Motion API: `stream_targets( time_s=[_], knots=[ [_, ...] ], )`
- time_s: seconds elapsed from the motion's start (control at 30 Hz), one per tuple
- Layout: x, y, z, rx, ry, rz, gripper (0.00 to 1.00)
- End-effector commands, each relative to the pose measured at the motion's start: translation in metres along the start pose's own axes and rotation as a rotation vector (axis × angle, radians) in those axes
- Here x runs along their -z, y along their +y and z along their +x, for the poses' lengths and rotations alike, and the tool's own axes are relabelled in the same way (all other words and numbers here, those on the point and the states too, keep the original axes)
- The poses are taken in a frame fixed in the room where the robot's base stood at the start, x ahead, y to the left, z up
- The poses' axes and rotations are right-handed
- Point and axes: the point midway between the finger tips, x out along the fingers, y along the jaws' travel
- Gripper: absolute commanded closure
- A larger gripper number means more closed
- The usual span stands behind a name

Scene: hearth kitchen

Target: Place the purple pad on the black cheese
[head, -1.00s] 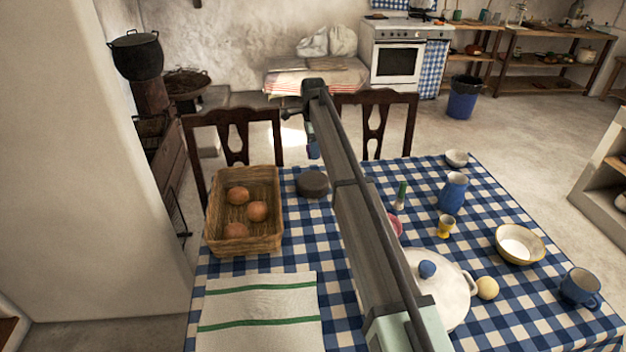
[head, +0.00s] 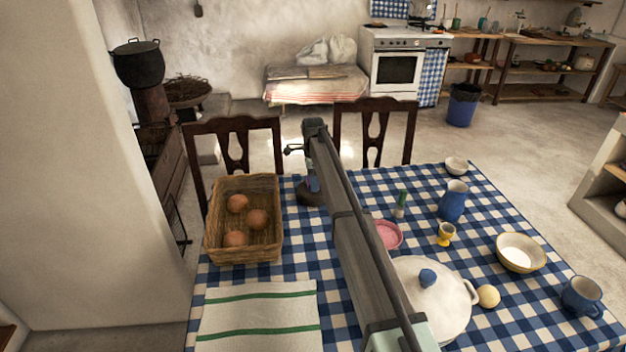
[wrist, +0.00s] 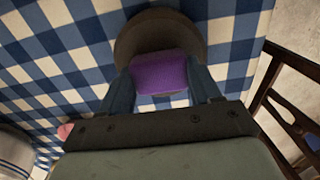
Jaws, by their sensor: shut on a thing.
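The purple pad (wrist: 160,73) shows in the wrist view, held between the two fingers of my gripper (wrist: 158,78). My gripper is shut on it. The black cheese (wrist: 150,27) is a dark round block on the checked cloth, seen behind and beneath the pad. In the head view the black cheese (head: 309,194) stands right of the egg basket, and my gripper (head: 313,184) is just over it. My arm hides the pad there. I cannot tell whether the pad touches the cheese.
A wicker basket (head: 217,245) with brown eggs stands left of the cheese. A striped towel (head: 258,318) lies in front. A pink dish (head: 388,235), a lidded white pot (head: 440,300) and a blue jug (head: 453,202) stand to the right. Chairs (head: 236,150) line the far edge.

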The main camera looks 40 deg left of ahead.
Motion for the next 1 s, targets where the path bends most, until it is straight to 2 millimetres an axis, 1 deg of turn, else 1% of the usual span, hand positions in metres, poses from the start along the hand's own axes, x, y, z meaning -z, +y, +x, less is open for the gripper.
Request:
stream_targets(
  time_s=[0.33, 0.37, 0.6, 0.63, 0.87, 1.0],
  knots=[
    [0.0000, -0.0001, 0.0021, 0.000, 0.000, 0.000, 0.67],
    [0.0000, 0.0000, 0.0024, 0.000, 0.000, 0.000, 0.36],
    [0.0000, -0.0001, 0.0020, 0.000, 0.000, 0.000, 0.13],
    [0.0000, -0.0001, 0.0020, 0.000, 0.000, 0.000, 0.12],
    [0.0000, -0.0001, 0.0014, 0.001, 0.000, 0.000, 0.12],
    [0.0000, -0.0005, -0.0065, 0.002, 0.000, 0.000, 0.12]
  ],
)
